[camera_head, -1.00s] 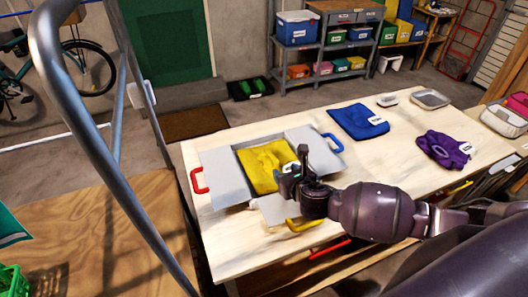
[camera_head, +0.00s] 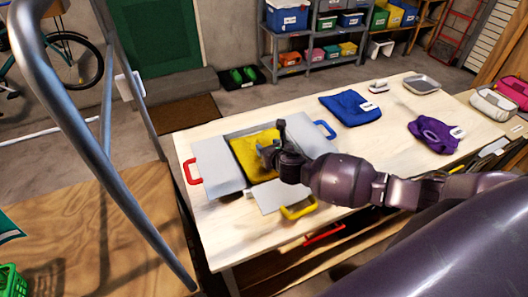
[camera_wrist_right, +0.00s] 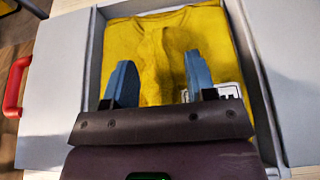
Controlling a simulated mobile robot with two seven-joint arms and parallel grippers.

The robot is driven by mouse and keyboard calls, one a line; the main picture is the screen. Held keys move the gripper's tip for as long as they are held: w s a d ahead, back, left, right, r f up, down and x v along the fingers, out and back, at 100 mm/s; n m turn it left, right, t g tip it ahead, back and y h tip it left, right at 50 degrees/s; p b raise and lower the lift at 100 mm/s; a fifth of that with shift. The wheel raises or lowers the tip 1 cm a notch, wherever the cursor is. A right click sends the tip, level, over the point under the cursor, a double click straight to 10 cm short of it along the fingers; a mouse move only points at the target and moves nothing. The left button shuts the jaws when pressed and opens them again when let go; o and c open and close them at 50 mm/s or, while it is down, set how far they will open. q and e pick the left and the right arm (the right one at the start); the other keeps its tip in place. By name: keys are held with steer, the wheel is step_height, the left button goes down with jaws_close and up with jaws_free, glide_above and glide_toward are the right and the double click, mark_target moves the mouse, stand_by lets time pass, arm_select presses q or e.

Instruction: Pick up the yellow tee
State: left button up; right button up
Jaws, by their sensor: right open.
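The yellow tee (camera_head: 252,154) lies in a grey folding board on the table, between its side flaps. In the right wrist view the yellow tee (camera_wrist_right: 170,45) has a raised fold down its middle and a white label at lower right. My right gripper (camera_head: 268,150) is over the tee. In the right wrist view its two blue fingers (camera_wrist_right: 155,82) are apart, one on each side of the fold. I cannot tell if they touch the cloth. Part of the tee is hidden behind the gripper. My left gripper is not in view.
The folding board has a left flap with a red handle (camera_head: 192,172), a right flap with a blue handle (camera_head: 325,129) and a front flap with a yellow handle (camera_head: 299,208). A blue garment (camera_head: 350,110), a purple garment (camera_head: 432,135) and a grey tray (camera_head: 422,84) lie to the right.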

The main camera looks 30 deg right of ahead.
steer(key=shift+x, duration=1.05)
steer(key=c, duration=0.9)
jaws_close()
steer(key=shift+r, duration=0.1)
